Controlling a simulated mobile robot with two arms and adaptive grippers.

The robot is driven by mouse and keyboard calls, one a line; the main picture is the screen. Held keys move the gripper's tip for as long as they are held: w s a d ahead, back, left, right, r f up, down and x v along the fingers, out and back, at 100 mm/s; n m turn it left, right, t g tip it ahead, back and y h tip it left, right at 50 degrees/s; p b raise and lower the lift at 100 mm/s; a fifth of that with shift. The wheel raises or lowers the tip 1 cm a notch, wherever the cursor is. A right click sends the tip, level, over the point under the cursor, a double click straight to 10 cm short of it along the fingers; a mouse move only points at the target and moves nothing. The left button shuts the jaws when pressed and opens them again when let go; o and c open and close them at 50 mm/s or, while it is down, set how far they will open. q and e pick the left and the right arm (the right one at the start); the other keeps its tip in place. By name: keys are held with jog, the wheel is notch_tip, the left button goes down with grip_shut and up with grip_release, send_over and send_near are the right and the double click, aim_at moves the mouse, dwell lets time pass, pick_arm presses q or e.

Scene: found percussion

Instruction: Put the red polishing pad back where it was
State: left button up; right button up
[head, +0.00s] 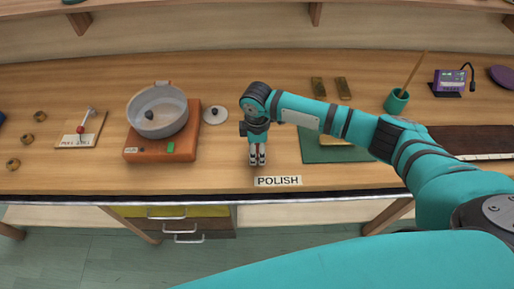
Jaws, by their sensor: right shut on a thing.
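My right gripper (257,157) reaches down over the front of the wooden bench, just behind the POLISH label (278,181). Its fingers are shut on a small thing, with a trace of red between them. I take this to be the red polishing pad, mostly hidden by the fingers. A green mat (312,153) lies just right of the gripper, partly under my right arm, with a yellowish block (337,142) on it. My left gripper is not in view.
An orange-brown box (183,148) with a grey bowl (157,112) stands left of the gripper, with a round lid (215,115) beside it. Two brass bars (343,88) and a green cup (396,101) stand behind my arm. The bench's front edge is close.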

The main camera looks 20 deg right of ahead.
aim_at(257, 148)
jog(key=shift+f, duration=0.15)
jog(key=o, duration=1)
notch_tip(257, 148, up, 11)
jog(key=b, duration=0.2)
jog(key=shift+b, duration=0.35)
jog(key=shift+r, duration=0.7)
